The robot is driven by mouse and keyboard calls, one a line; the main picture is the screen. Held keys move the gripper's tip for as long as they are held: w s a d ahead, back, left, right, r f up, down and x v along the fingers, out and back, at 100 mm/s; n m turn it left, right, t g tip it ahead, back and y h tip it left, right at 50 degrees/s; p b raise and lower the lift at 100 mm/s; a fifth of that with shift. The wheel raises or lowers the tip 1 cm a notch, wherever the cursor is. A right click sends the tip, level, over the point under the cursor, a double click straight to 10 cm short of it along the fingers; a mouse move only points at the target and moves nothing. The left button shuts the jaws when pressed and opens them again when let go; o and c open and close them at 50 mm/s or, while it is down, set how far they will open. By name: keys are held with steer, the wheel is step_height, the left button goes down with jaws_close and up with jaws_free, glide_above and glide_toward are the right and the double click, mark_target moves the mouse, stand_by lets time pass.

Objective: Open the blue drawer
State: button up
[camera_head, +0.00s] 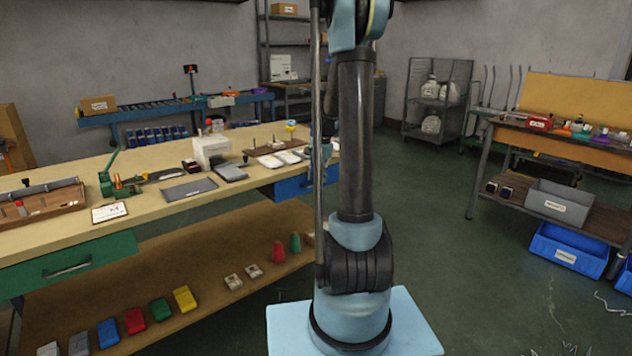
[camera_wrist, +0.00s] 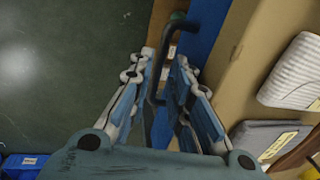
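The blue drawer (camera_head: 293,185) sits under the right end of the long workbench, and its front looks flush with the bench. My arm hides its right part. In the wrist view its blue front (camera_wrist: 206,32) runs along the bench edge. Its dark bar handle (camera_wrist: 160,50) stands out from the front. My gripper (camera_wrist: 165,60) is open, with one finger on each side of the handle. The handle lies between the fingers, closer to the left one; I cannot tell whether they touch. In the head view the gripper is mostly hidden behind my arm.
The workbench (camera_head: 150,208) carries tools, a white box and flat grey and white pieces. A green drawer (camera_head: 68,262) is at its left end. A lower shelf (camera_head: 190,275) holds coloured blocks. Green floor (camera_head: 430,220) is clear to the right, before a second bench (camera_head: 560,150).

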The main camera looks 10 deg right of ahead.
steer(key=shift+w+a+f, duration=0.1)
steer(key=shift+w+f, duration=0.05)
steer(key=shift+f, duration=0.75)
jaws_close()
